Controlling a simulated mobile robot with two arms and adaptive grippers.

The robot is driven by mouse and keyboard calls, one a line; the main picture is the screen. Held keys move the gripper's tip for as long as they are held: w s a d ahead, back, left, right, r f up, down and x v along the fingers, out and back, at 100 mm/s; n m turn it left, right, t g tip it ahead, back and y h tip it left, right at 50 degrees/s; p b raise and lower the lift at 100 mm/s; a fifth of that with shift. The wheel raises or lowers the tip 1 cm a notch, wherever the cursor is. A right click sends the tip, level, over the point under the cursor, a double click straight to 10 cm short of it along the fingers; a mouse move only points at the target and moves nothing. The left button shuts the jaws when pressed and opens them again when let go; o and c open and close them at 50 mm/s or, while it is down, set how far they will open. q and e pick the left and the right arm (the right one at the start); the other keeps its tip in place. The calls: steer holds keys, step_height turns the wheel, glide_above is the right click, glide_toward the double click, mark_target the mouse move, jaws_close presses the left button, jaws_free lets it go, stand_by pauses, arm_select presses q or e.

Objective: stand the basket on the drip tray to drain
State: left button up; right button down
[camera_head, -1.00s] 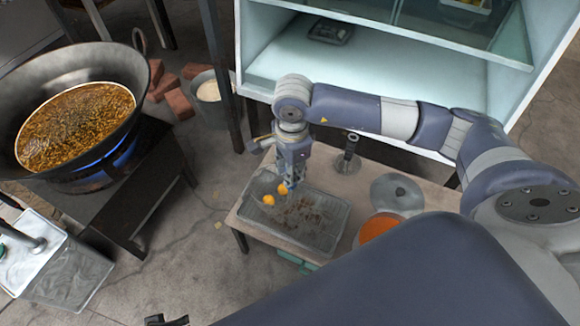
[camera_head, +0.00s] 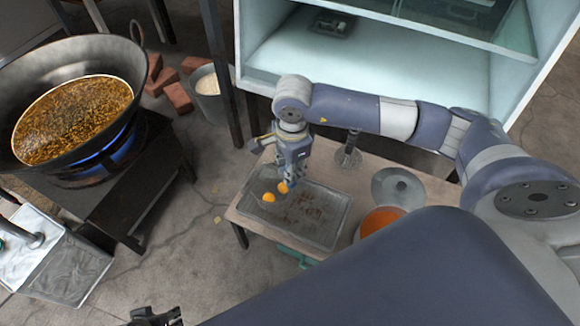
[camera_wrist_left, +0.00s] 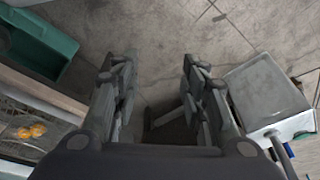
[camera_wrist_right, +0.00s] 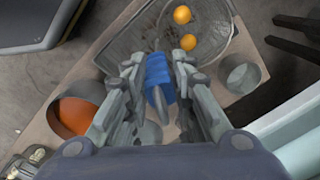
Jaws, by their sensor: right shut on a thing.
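My right gripper (camera_head: 288,185) points down over the drip tray (camera_head: 325,238), a shallow grey tray on a low table. In the right wrist view it is shut on the blue handle (camera_wrist_right: 159,75) of the round wire basket (camera_wrist_right: 207,57). Two orange balls (camera_wrist_right: 190,42) lie in the basket; they also show in the head view (camera_head: 268,197). The basket is over the tray, but I cannot tell whether it touches it. The mesh is faint in the head view. My left gripper (camera_wrist_left: 160,95) is open and empty above the floor; its tip shows at the head view's bottom edge (camera_head: 155,317).
A wok of dark-gold liquid (camera_head: 70,120) stands over a blue flame at left. An open pale cabinet (camera_head: 360,65) stands behind.

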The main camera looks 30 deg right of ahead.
arm_select(q)
steer(key=shift+s, duration=0.1)
steer(key=shift+r, duration=0.5)
arm_select(e)
steer(key=shift+f, duration=0.1)
arm_select(q)
steer(key=shift+r+b, duration=0.3)
steer(key=shift+r, duration=0.1)
arm_select(e)
steer(key=shift+f, duration=0.1)
arm_select(q)
steer(key=shift+r, duration=0.25)
arm_select(e)
steer(key=shift+f, duration=0.1)
steer(key=c, duration=1.2)
jaws_free()
steer(key=shift+c, duration=0.2)
arm_select(q)
steer(key=shift+s+r, duration=0.1)
arm_select(e)
steer(key=r, duration=1.2)
steer(key=shift+s, duration=0.3)
